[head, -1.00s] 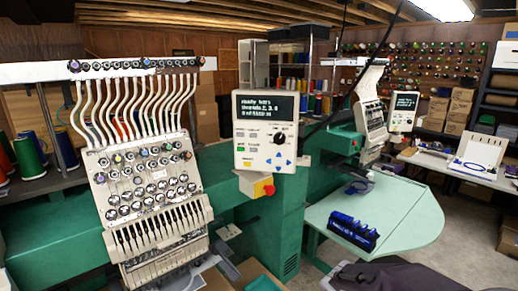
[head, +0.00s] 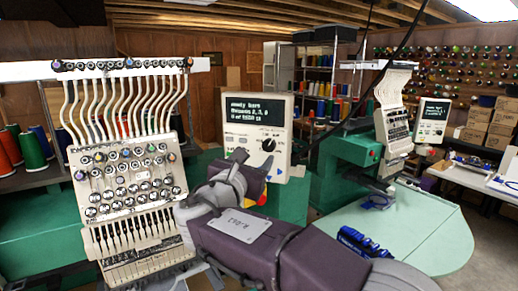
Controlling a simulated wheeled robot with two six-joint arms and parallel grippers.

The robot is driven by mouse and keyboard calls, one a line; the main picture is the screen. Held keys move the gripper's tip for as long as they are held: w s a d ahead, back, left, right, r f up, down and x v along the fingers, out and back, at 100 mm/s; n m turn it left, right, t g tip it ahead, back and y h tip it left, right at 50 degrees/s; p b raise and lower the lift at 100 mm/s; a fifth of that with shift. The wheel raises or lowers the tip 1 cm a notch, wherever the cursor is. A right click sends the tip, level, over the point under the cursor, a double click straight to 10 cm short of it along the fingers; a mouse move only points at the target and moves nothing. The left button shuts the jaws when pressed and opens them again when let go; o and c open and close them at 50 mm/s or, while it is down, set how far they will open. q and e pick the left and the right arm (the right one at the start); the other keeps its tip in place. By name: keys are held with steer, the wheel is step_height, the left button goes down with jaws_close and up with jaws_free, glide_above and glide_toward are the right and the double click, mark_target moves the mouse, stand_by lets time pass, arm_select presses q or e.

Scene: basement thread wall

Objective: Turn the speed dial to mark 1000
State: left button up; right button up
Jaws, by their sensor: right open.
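The speed dial (head: 268,145) is a small black knob with a light pointer on the beige control panel (head: 284,110) of the near embroidery machine. Its marks are too small to read. My right arm, purple and grey, comes in from the lower right. My right gripper (head: 239,158) is in front of the panel's lower left part, left of and a little below the dial, apart from the knob. It holds nothing that I can see, and its jaws are open. My arm hides the panel's lower buttons. My left gripper is out of view.
The near machine's needle head (head: 128,180) with its thread tubes stands left of my arm. A pale green table (head: 420,225) with blue tools (head: 352,238) is at the right. A second machine's panel (head: 433,120) stands behind. A black cable hangs right of the near panel.

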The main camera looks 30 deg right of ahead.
mark_target(268, 146)
steer(key=p+x, duration=0.1)
steer(key=x, duration=0.3)
steer(key=p+x, duration=0.1)
steer(key=x, duration=0.3)
steer(key=shift+s+d+p, duration=0.15)
steer(key=shift+d+p, duration=0.15)
steer(key=shift+d, duration=0.05)
steer(key=shift+w+d+f, duration=0.1)
steer(key=shift+w+f, duration=0.05)
steer(key=shift+w, duration=0.15)
steer(key=shift+s, duration=0.1)
